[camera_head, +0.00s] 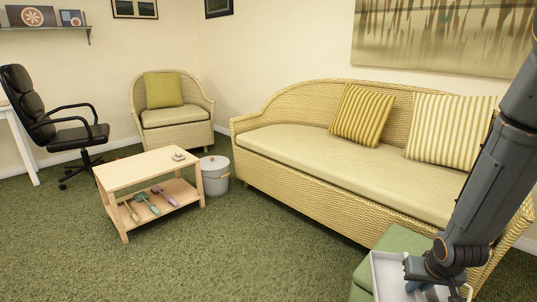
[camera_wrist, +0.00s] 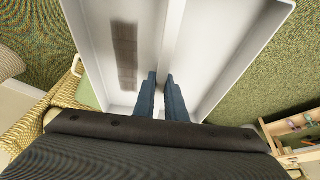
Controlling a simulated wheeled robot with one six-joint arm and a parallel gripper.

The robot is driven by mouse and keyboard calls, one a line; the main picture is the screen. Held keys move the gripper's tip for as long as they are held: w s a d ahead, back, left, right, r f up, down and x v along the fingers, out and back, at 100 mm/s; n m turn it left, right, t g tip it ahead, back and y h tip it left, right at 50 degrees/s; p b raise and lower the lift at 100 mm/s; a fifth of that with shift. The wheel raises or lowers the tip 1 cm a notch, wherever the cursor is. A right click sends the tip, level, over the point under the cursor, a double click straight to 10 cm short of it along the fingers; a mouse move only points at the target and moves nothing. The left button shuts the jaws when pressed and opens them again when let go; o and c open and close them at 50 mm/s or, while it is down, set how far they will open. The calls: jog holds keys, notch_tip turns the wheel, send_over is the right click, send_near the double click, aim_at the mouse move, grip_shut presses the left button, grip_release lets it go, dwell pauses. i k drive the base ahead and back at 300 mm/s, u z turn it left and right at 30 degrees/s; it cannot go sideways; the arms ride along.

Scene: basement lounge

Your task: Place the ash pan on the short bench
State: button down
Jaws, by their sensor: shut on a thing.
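My gripper (camera_head: 418,287) is at the lower right of the head view. In the wrist view, its two blue fingers (camera_wrist: 160,80) are close together on the central divider of a white tray (camera_wrist: 218,45). I take this tray for the ash pan; it also shows in the head view (camera_head: 385,272), cut off by the bottom edge. A low green bench (camera_head: 400,240), which looks like the short bench, stands by the sofa, partly hidden by the tray and my arm. A pale green corner of it (camera_wrist: 88,98) shows in the wrist view. Whether tray and bench touch, I cannot tell.
The wicker sofa (camera_head: 330,150) stands right behind the green bench. A low wooden table (camera_head: 145,165) with several small tools on its lower shelf stands at left, beside a grey bucket (camera_head: 214,176). A wicker armchair (camera_head: 172,117) is in the corner. Carpet in front is clear.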

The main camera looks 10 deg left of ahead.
aim_at(136, 169)
jog(key=u, duration=1.4)
jog(key=i, duration=3.8)
jog(key=z, duration=0.5)
